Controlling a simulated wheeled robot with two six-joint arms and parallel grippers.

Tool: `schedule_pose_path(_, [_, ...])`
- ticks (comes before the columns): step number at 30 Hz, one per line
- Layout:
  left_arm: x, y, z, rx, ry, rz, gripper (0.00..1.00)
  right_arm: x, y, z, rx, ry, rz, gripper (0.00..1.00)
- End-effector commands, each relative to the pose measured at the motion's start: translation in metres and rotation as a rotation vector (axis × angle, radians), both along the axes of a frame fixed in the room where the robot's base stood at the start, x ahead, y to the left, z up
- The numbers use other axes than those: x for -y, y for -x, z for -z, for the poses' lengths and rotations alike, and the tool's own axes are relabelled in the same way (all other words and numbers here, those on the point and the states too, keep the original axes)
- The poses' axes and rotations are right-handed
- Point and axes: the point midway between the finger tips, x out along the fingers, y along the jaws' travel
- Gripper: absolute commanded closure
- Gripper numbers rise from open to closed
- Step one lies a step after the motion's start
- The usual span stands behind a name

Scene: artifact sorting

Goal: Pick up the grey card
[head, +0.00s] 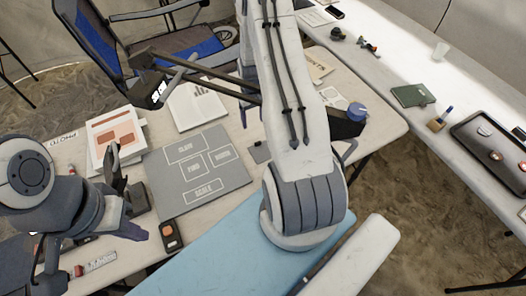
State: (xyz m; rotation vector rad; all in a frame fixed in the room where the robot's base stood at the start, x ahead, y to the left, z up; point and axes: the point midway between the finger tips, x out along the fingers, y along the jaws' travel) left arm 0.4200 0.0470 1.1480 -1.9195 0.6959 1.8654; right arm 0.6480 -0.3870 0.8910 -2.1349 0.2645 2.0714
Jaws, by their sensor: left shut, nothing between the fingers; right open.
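A small dark grey flat piece (259,152), which looks like the grey card, lies on the table just right of a large grey board (164,194). The right side of the piece is close to my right arm, which may hide part of it. The board carries several white-outlined labels. My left gripper (124,190) is at the left, by the board's left edge, shut with nothing held, and apart from the grey piece.
A dark bar (205,70) crosses above the table. A second table (395,75) at right holds a dark case (495,150).

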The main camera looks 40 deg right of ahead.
Motion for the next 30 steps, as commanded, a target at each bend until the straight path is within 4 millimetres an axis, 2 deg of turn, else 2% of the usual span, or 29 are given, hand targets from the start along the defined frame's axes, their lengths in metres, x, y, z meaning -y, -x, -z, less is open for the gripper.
schedule_pose_path(3, [0.0, 0.0, -0.002, 0.001, 0.0, 0.012, 1.0, -0.001, 0.011, 0.02, -0.032, -0.021, 0.003, 0.3])
schedule_pose_path(9, [0.0, 0.0, -0.01, 0.001, 0.0, 0.012, 1.0, -0.001, 0.012, 0.05, -0.033, -0.022, 0.001, 0.3])
schedule_pose_path(17, [0.0, 0.0, -0.016, 0.001, 0.0, 0.01, 1.0, 0.0, 0.012, 0.068, -0.03, -0.021, 0.001, 0.3])
schedule_pose_path(23, [0.0, 0.0, -0.032, 0.001, 0.0, 0.009, 1.0, 0.002, 0.018, 0.091, -0.032, -0.021, 0.0, 0.3])
schedule_pose_path(27, [0.0, 0.0, -0.035, 0.001, 0.0, 0.009, 1.0, 0.003, 0.017, 0.109, -0.029, -0.02, 0.0, 0.3])
schedule_pose_path(30, [0.0, 0.0, -0.036, 0.001, 0.0, 0.009, 1.0, 0.003, 0.017, 0.114, -0.028, -0.019, 0.0, 0.3])
